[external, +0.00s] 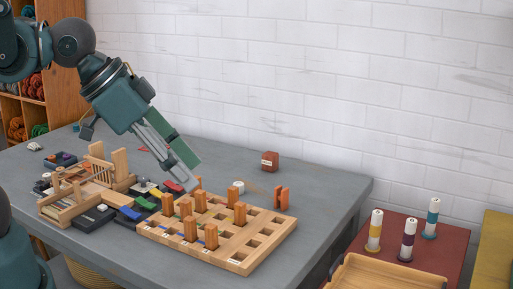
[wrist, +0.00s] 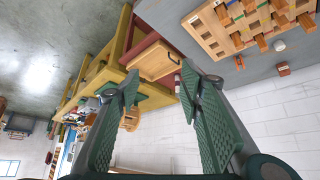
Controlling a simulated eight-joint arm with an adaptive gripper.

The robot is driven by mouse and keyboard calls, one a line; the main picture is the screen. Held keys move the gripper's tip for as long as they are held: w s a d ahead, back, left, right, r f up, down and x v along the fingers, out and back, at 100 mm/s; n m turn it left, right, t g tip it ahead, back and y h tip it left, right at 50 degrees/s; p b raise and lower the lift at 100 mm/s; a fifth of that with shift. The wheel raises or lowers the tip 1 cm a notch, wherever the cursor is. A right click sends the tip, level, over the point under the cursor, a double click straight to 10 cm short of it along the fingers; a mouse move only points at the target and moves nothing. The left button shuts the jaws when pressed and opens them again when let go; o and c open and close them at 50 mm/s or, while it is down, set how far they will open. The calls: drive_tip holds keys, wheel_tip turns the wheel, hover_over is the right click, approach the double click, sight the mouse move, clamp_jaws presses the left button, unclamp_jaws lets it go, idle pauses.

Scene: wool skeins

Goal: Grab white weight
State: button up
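A small white round object (external: 239,186), which looks like the white weight, stands on the grey table just behind the wooden peg board (external: 239,266). A small pale object at the board's edge in the wrist view (wrist: 279,45) seems to be the same one. My gripper (external: 190,181) hangs in the air over the board's back left part, to the left of the white object and apart from it in the external view. In the wrist view my gripper (wrist: 160,88) has its two green-padded fingers wide apart with nothing between them.
Orange pegs (external: 190,230) stand in the board. A red-brown block (external: 270,161) and an orange piece (external: 281,197) stand on the table (external: 330,195) nearby. A wooden rack (external: 75,200) and dark blocks crowd the left. Banded spools (external: 408,240) stand at the right.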

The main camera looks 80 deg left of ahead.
drive_tip(key=shift+w+a, duration=0.1)
drive_tip(key=w+a+f+n+g+y+p, duration=0.15)
drive_tip(key=w+a+n, duration=0.25)
drive_tip(key=w+a, duration=0.6)
drive_tip(key=w+a+f+n+g, duration=0.1)
drive_tip(key=w+a+n+g, duration=0.25)
drive_tip(key=w+a, duration=0.6)
drive_tip(key=a+f+n, duration=0.2)
drive_tip(key=a+f, duration=0.3)
drive_tip(key=a, duration=0.4)
drive_tip(key=w+a+f+n+g+h, duration=0.1)
drive_tip(key=a+f+n, duration=0.1)
drive_tip(key=a+f, duration=0.4)
drive_tip(key=a+f+n+g+p, duration=0.1)
drive_tip(key=a+f, duration=0.5)
drive_tip(key=a, duration=0.7)
drive_tip(key=shift+w+a+f+n+h, duration=0.15)
drive_tip(key=shift+f+n+h, duration=0.1)
drive_tip(key=shift+n, duration=0.5)
drive_tip(key=shift+a+f, duration=0.35)
drive_tip(key=shift+f, duration=0.05)
drive_tip(key=shift+f, duration=0.1)
